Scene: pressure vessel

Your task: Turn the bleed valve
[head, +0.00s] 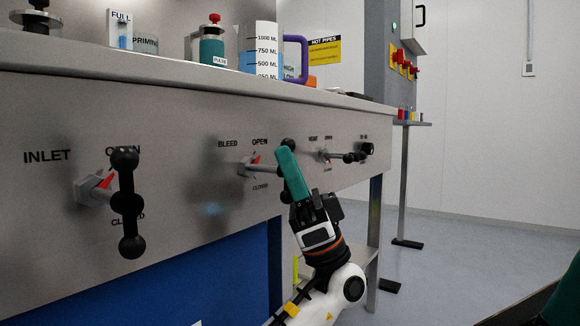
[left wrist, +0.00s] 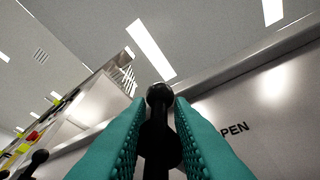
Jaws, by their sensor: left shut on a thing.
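The bleed valve (head: 261,167) is on the steel panel, between its BLEED, OPEN and CLOSED labels. Its red pointer slants up towards OPEN. Its black bar handle with ball ends stands roughly upright; the upper ball (head: 288,143) shows above my fingers. My left gripper (head: 292,172) has teal fingers shut on this handle and hides its middle. In the left wrist view the black handle (left wrist: 160,140) lies between the two ridged fingers, its ball beyond them. A dark teal and black part at the lower right edge of the head view may be my right gripper; its jaws cannot be made out.
The inlet valve (head: 126,203) with its black handle stands out at the left. Another valve (head: 345,157) lies just right of my left gripper. A jug (head: 266,50) and bottle (head: 212,48) stand on the top above. Open floor (head: 460,255) lies to the right.

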